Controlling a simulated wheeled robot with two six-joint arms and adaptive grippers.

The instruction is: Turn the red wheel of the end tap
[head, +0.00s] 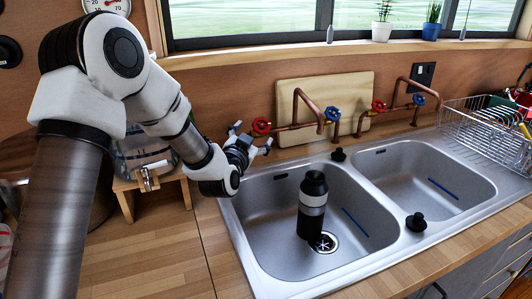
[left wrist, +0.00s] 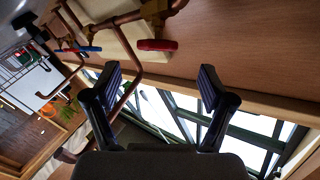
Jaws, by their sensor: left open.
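Two copper taps stand behind the sinks, each with a red and a blue wheel. The red wheel (head: 262,125) of the left-hand tap (head: 308,112) is at that tap's left end. My left gripper (head: 252,138) is open and empty, just left of and below this wheel. In the left wrist view the red wheel (left wrist: 157,45) shows nearly edge-on, beyond the gap between the open fingers (left wrist: 160,80), and looks apart from them. The right-hand tap's red wheel (head: 379,105) is farther off. My right gripper is not in view.
A black and grey bottle (head: 313,200) stands in the left sink (head: 265,225). A cutting board (head: 345,88) leans behind the left-hand tap. A glass dispenser (head: 145,155) on a wooden stand is close behind my left arm. A dish rack (head: 485,130) stands at the right.

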